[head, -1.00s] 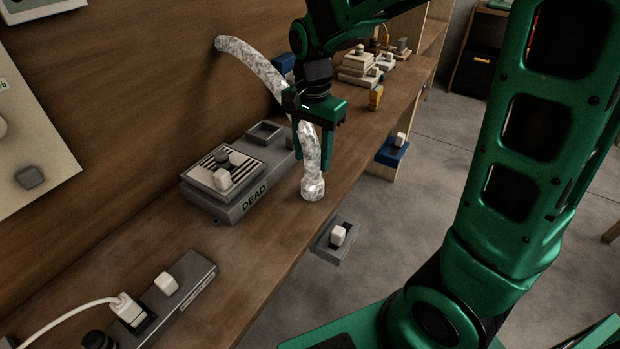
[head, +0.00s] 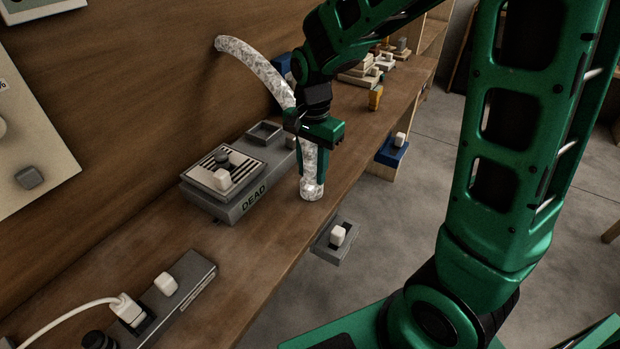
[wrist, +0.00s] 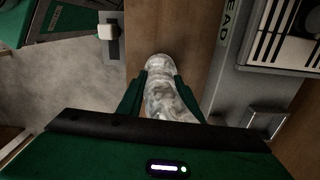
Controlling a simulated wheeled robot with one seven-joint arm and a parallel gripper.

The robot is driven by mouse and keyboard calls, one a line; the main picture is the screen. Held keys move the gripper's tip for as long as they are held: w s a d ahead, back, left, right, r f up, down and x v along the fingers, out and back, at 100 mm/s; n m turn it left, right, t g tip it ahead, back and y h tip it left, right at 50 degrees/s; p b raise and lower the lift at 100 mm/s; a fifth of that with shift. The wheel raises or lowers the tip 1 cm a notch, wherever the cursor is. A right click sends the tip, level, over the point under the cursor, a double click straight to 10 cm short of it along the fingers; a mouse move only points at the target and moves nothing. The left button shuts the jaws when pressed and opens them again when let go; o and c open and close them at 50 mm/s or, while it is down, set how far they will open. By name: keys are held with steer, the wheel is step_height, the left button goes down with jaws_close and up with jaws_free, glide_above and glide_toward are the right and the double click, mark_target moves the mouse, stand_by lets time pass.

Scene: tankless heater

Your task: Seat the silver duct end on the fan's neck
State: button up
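The silver duct (head: 258,64) comes out of the wooden back wall and curves down to the bench. Its end (head: 312,191) stands near the bench's front edge, right of the grey box marked DEAD (head: 231,205). My gripper (head: 311,172) points down over the duct's end part, with a finger on each side. In the wrist view the duct end (wrist: 158,64) pokes out past the fingertips. The duct nearly fills the gap; whether the fingers press on it is unclear. No fan neck is clearly recognisable; the duct end's underside is hidden.
The grey box carries a striped plate with knobs (head: 222,178) and has a square-rimmed recess (head: 265,132) behind. A small grey switch bracket (head: 335,242) sticks out at the bench front. A power strip (head: 180,287) lies nearer. Bare bench (head: 235,268) lies between strip and bracket.

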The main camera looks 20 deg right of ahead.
steer(key=shift+r, duration=1.15)
steer(key=shift+r, duration=2.35)
